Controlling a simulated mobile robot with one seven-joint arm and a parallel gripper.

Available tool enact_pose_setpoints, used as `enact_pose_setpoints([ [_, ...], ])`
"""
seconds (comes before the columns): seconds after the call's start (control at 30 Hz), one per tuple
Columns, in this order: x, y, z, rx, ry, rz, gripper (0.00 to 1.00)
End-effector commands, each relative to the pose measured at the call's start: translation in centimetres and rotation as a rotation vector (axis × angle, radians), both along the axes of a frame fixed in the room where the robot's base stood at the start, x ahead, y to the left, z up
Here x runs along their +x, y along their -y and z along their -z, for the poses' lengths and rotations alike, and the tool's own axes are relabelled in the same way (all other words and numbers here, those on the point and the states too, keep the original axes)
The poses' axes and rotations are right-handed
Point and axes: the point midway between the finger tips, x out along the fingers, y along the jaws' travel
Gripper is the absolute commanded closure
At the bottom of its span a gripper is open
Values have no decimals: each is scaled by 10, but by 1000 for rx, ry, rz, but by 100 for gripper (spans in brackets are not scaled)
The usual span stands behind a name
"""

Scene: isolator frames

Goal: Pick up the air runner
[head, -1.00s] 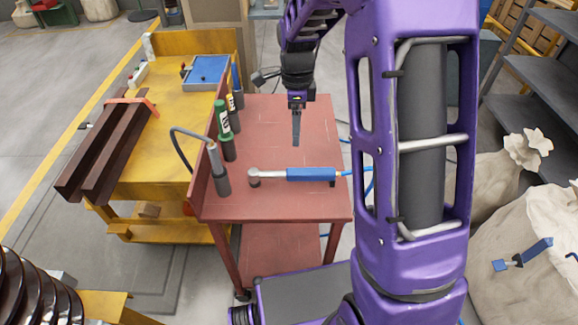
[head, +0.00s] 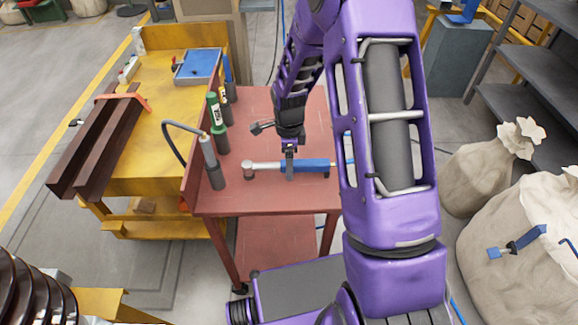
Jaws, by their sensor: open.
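The air runner (head: 311,164) lies on its side on the red cart top (head: 270,200) in the head view. It has a silver head at the left and a blue grip at the right. My gripper (head: 289,174) points down over the middle of the tool, where the silver neck meets the blue grip. Its jaws are open. The fingers cover part of the tool, and I cannot tell whether they touch it.
A grey cylinder with a curved hose (head: 209,160) and green-topped bottles (head: 216,118) stand along the cart's left edge. A yellow workbench (head: 160,160) with dark steel beams (head: 95,150) is further left. The cart's front surface is clear.

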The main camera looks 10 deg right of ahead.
Motion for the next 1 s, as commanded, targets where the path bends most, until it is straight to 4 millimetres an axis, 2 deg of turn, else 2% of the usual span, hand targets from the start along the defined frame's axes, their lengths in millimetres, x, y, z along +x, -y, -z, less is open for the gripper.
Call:
enact_pose_setpoints([
  [0.1,0,0,12,0,0,0,25],
  [0.37,1,0,14,0,2,0,25],
  [0.77,1,0,13,0,1,0,97],
  [0.8,1,0,13,0,1,0,100],
  [1.0,1,0,13,0,1,0,100],
])
